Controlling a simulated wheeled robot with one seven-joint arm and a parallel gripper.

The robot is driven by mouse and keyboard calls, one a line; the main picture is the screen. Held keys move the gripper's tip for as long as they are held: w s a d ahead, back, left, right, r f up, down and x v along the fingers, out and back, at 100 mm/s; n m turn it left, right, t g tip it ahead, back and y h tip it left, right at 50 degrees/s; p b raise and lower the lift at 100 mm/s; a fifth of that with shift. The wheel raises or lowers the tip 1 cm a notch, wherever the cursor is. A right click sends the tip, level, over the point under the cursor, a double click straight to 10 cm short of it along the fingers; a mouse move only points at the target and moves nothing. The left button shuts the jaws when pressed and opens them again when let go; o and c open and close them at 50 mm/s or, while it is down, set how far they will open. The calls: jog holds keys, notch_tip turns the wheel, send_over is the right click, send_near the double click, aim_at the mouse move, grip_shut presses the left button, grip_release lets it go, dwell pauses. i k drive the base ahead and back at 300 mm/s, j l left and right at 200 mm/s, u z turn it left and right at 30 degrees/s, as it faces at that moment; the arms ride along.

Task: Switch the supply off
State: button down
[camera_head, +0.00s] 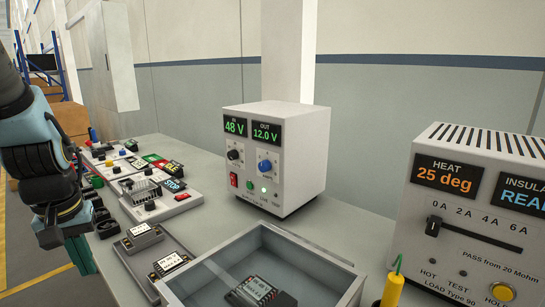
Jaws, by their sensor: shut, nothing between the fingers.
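The supply (276,155) is a white box in the middle of the bench. Its displays read IN 48 V and OUT 12.0 V in green. Below them are a black knob (233,155) and a blue knob (265,166). A red switch (233,180) sits low on the left of its front, beside a green button (249,185). A small lamp (263,190) there looks lit. My gripper (82,260) hangs at the left, shut and empty, well apart from the supply. Its fingertips are small and partly hidden.
A grey open tray (213,274) holding a dark module (260,293) stands in front of the supply. A white tester (470,220) and a yellow probe (392,288) stand at the right.

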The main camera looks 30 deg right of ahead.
aim_at(233, 176)
jog(key=z, duration=1.1)
